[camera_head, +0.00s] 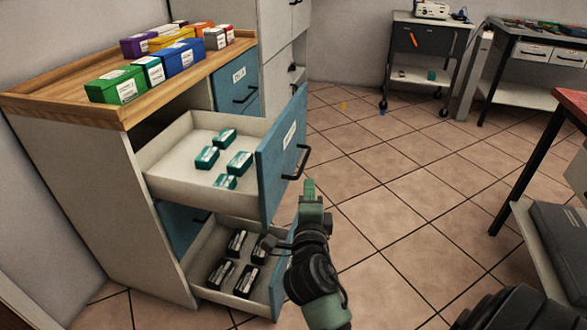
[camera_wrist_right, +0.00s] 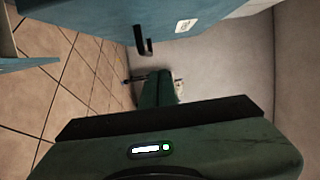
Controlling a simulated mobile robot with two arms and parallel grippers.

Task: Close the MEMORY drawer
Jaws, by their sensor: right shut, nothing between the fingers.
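A wooden-topped cabinet has two drawers pulled out. The upper open drawer (camera_head: 160,164) has a blue front with a black handle (camera_head: 297,162) and a white label too small to read; several green boxes lie in it. The lower open drawer (camera_head: 207,245) holds several black boxes. I cannot tell which is marked MEMORY. My right gripper (camera_head: 310,186) is shut and empty, just right of the upper drawer's front and slightly below its handle; contact is not clear. In the right wrist view its fingers (camera_wrist_right: 158,86) are together, below a blue drawer front (camera_wrist_right: 95,22).
Several coloured boxes (camera_head: 178,58) stand on the cabinet top. Another blue drawer front (camera_head: 236,86) behind looks shut. A red-topped table (camera_head: 573,101) stands at right, and a wheeled cart (camera_head: 427,45) at the back. The tiled floor between is mostly clear.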

